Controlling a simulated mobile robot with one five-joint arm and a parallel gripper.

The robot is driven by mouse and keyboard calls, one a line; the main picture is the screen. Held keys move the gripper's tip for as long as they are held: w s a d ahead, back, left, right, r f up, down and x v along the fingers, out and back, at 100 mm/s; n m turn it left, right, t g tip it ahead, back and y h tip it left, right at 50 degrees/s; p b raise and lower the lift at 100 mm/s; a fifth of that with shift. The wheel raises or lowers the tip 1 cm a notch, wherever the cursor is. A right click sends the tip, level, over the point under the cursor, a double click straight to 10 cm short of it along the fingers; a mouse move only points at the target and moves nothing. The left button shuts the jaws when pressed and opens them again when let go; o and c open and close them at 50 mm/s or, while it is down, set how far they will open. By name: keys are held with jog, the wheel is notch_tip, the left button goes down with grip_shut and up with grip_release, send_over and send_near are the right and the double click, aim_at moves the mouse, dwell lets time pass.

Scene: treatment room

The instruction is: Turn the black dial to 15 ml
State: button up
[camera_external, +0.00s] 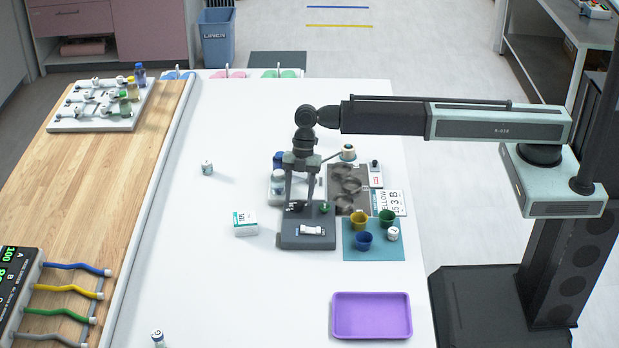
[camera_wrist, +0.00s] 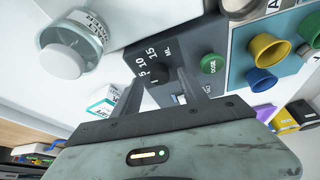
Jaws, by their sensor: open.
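The black dial (camera_wrist: 157,76) sits on the face of a dark grey dosing device (camera_wrist: 187,35), beside the white marks 5, 10 and 15 ML. Which mark the dial points at is too small to tell. A green DOSE button (camera_wrist: 211,64) is right of it. My gripper (camera_wrist: 162,80) is open, with one finger on each side of the dial; whether either finger touches it I cannot tell. In the external view my gripper (camera_external: 301,197) points down over the device (camera_external: 308,240); its fingers partly hide the dial area.
A white-capped jar (camera_wrist: 68,50) stands close by the device. A blue mat (camera_external: 354,253) with yellow, green and blue cups lies right of it. A small white box (camera_external: 245,223) is at left, a purple tray (camera_external: 371,315) in front. The table's left part is mostly clear.

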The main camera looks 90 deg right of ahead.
jog(key=shift+w+a+f, duration=0.1)
jog(key=shift+a+f, duration=0.15)
jog(key=shift+f, duration=0.45)
jog(key=shift+r, duration=0.1)
grip_shut()
